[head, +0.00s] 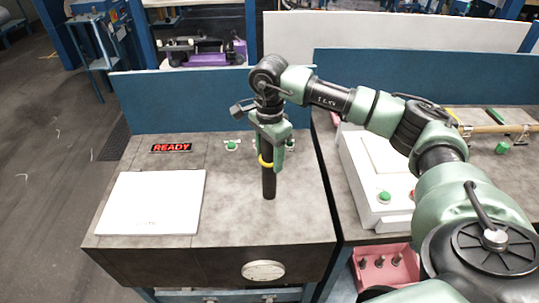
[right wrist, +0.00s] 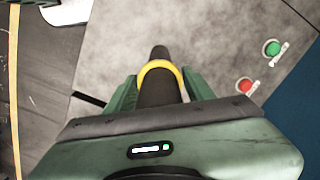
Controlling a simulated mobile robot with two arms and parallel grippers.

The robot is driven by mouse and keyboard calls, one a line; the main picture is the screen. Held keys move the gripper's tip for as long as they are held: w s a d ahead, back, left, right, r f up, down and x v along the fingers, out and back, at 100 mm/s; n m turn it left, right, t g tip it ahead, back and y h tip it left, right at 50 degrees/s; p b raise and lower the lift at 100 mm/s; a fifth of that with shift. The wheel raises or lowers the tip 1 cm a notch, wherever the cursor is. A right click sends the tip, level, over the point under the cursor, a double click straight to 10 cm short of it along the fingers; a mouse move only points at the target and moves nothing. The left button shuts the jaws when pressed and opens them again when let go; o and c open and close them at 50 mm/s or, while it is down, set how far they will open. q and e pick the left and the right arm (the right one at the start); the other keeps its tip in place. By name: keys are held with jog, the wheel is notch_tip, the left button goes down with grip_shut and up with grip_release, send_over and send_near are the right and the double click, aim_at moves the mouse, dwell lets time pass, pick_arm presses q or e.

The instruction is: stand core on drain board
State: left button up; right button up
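The core is a dark upright cylinder (head: 268,183) with a yellow band near my fingers. My right gripper (head: 271,155) is shut on it, pointing down over the grey worktop. In the right wrist view the core (right wrist: 158,92) sits between the green fingers (right wrist: 160,95), its yellow band facing the camera. Whether its lower end touches the worktop or hangs just above it I cannot tell. A flat white board (head: 152,203), likely the drain board, lies empty to the left of the core. My left gripper is out of view.
A red READY display (head: 171,147) and green button (head: 232,146) are at the worktop's back, before a blue panel (head: 180,105). To the right stand a white box (head: 365,170) with buttons and a pink tray (head: 385,268) with dark pegs. The worktop between core and board is clear.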

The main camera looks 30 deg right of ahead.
jog(key=shift+o, duration=1)
notch_tip(320, 180, up, 8)
jog(key=b, duration=0.2)
jog(key=shift+f, duration=0.1)
